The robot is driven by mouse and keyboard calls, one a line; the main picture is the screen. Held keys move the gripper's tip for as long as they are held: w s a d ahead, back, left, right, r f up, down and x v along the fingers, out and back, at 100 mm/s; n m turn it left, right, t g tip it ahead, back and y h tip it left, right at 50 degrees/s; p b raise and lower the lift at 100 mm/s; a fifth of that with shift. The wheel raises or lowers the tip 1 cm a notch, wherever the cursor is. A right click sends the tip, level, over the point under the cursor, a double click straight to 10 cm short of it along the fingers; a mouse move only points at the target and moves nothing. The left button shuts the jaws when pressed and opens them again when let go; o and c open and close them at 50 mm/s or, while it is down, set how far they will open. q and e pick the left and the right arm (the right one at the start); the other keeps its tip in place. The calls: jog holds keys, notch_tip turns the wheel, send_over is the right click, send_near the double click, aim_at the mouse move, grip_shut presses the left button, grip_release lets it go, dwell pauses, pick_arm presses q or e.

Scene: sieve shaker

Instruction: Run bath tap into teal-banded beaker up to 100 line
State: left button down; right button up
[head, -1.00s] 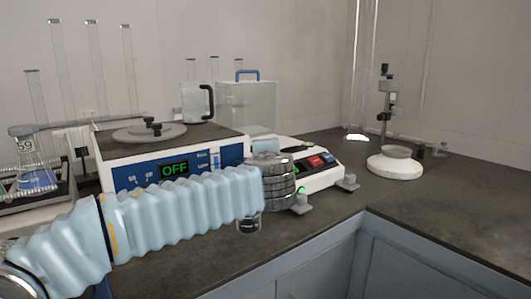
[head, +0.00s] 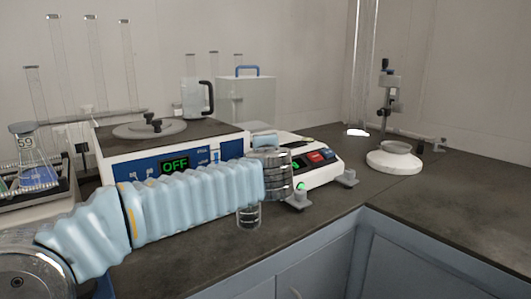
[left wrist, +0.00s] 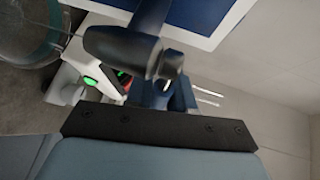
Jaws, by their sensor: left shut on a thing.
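The bath (head: 110,160) is the white and blue unit on the bench, its display reading OFF. Its dark tap (left wrist: 112,44) is close up in the left wrist view, beside the blue-edged panel. My left gripper (left wrist: 172,88) is shut at the tap, apparently on its handle; the contact is partly hidden. In the head view my sleeved left arm and wrist hide both tap and jaws. A clear beaker (head: 248,217) stands upright on the bench below my wrist. Its teal band (left wrist: 52,45) shows in the left wrist view; its fill level cannot be read. My right gripper is not in view.
A white device with red and blue buttons (head: 318,168) stands just right of my wrist. A clear jug (head: 197,98) and a clear box (head: 246,100) are behind. A white-based stand (head: 394,162) is farther right. The front right bench (head: 450,215) is clear.

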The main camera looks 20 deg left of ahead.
pick_arm(q)
jog(key=shift+w+a+n+g+y+b, duration=0.15)
jog(key=shift+a+n+g+y+b, duration=0.25)
jog(key=shift+n+y, duration=0.35)
jog(key=shift+w+a+n+g+y+b, duration=0.15)
jog(key=shift+n+g+y+b, duration=0.1)
jog(key=shift+n+g+y, duration=0.45)
jog(key=c, duration=1.1)
grip_release()
jog(key=shift+m+t+y, duration=0.25)
jog(key=shift+t, duration=0.05)
jog(key=shift+s, duration=0.1)
jog(key=b+v, duration=0.1)
jog(key=v, duration=1.2)
jog(key=shift+s+d+b, duration=0.2)
jog(key=shift+s+b, duration=0.1)
